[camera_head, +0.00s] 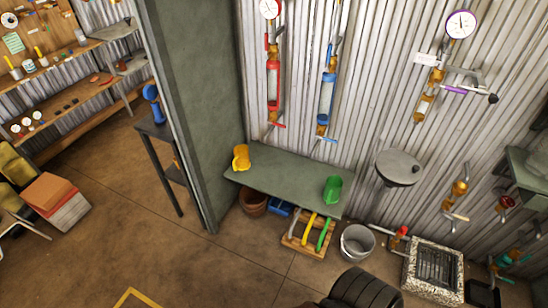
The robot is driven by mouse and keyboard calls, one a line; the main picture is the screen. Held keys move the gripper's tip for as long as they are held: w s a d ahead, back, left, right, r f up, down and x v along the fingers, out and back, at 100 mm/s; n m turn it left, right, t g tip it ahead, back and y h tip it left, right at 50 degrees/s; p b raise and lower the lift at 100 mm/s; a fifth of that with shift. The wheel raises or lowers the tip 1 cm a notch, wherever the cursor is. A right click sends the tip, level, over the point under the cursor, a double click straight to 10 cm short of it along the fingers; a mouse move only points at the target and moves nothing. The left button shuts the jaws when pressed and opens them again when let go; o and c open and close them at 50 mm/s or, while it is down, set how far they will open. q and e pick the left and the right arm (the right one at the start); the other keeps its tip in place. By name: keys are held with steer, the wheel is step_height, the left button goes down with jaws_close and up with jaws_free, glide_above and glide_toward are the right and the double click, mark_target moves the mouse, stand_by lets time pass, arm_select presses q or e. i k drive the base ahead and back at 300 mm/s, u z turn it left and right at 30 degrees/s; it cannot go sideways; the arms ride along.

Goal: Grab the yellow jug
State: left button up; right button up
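The yellow jug (241,158) stands on the left end of a low green bench (282,178) against the corrugated metal wall. It looks upright and nothing touches it. Neither of my grippers shows in the head view, so I cannot see whether they are open or shut.
A green jug (333,190) is on the bench's right end. Under and before the bench are a clay pot (253,201), a wooden crate (308,232) and a grey bucket (357,242). A partition (195,110) stands left. Brown floor in front is mostly clear.

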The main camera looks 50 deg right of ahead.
mark_target(241, 162)
steer(key=z, duration=1.95)
steer(key=i, duration=0.55)
steer(key=z, duration=0.65)
steer(key=i, duration=0.6)
steer(key=u, duration=0.25)
